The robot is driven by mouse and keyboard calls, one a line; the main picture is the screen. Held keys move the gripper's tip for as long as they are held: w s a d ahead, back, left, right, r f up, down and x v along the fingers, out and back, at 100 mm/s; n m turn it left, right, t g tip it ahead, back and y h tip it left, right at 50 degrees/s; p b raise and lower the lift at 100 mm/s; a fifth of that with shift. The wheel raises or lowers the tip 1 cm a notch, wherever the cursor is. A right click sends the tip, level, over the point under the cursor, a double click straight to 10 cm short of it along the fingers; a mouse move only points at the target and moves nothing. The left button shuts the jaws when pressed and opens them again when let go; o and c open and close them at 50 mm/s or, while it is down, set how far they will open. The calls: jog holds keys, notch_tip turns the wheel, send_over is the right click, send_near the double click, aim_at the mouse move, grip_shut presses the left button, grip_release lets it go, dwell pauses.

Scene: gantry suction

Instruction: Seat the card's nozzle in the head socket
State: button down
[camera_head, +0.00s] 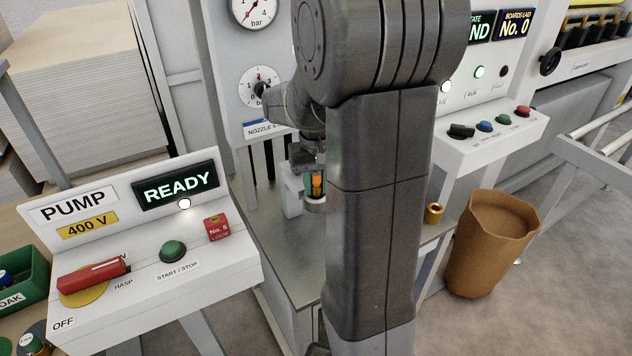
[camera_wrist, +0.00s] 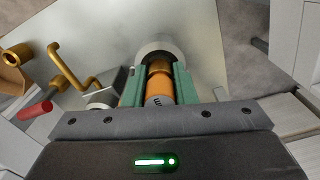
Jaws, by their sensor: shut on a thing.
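My gripper (camera_head: 308,168) is shut on an orange and brass nozzle (camera_wrist: 159,85), which also shows in the head view (camera_head: 318,186). In the wrist view the green fingers (camera_wrist: 158,72) press on both sides of it. A dark-lettered white band marks its near end. A pale grey ring (camera_wrist: 152,46) lies around or just beyond the nozzle's far end; it shows in the head view (camera_head: 315,204) right under the nozzle. I cannot tell whether the nozzle is inside this ring or only above it, nor whether the ring is the head socket. No card is readable.
A metal table (camera_head: 290,255) lies below. A loose brass piece (camera_head: 433,213) stands near its right edge. A brown bin (camera_head: 490,255) stands right; the pump panel (camera_head: 165,265) stands front left, reading READY.

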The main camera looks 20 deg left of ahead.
jog(key=shift+f, duration=0.35)
jog(key=c, duration=1.1)
grip_release()
jog(key=shift+r, duration=0.1)
notch_tip(320, 180, up, 14)
jog(key=shift+f, duration=0.2)
notch_tip(320, 180, down, 14)
jog(key=shift+r, duration=0.6)
